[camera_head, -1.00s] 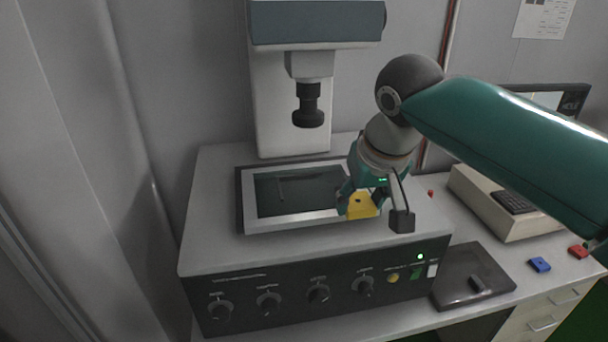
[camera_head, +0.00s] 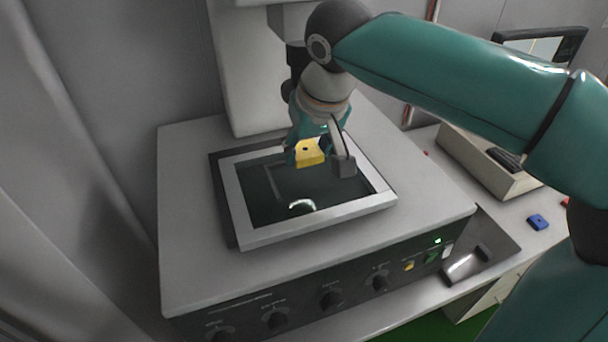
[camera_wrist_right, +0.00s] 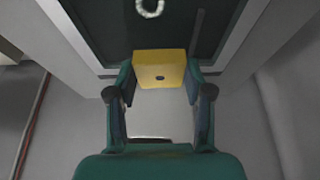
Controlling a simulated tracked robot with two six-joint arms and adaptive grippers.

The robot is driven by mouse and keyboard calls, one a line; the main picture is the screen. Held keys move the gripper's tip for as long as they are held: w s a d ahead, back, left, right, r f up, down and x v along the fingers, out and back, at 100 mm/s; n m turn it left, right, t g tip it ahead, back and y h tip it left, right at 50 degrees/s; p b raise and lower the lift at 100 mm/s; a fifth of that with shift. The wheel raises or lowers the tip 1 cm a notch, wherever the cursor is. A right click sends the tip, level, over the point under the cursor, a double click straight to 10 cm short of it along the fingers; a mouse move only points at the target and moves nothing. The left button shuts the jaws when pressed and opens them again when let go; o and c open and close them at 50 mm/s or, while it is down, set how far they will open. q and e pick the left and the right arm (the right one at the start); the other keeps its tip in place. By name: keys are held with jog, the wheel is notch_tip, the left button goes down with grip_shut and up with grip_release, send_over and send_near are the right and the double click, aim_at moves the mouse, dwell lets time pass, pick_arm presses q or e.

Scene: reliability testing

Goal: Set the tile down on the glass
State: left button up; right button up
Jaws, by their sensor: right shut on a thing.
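The yellow tile (camera_head: 309,153), with a small dark hole, is held between the fingers of my right gripper (camera_head: 318,160). In the right wrist view the tile (camera_wrist_right: 159,68) sits between the two fingertips of the gripper (camera_wrist_right: 160,82). The dark glass (camera_head: 275,195) lies in a pale metal frame on top of the machine. The tile shows over the far part of the glass in the head view; whether it touches the glass I cannot tell. A bright ring-shaped reflection (camera_head: 302,205) shows on the glass. My left gripper is not in view.
The machine's column and lens head (camera_head: 290,55) stand close behind the gripper. Knobs (camera_head: 332,300) line the machine's front. A blue block (camera_head: 538,222) and a beige keyboard unit (camera_head: 490,165) are on the bench at right. The glass's near part is clear.

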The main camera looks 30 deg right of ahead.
aim_at(313, 156)
jog(key=f, duration=0.3)
jog(key=shift+s+d, duration=0.2)
jog(key=shift+s, duration=0.05)
jog(key=shift+f, duration=2.4)
jog(key=o, duration=1.1)
jog(key=shift+f, duration=0.1)
jog(key=shift+o, duration=0.2)
jog(key=v, duration=1.2)
jog(key=shift+s, duration=0.15)
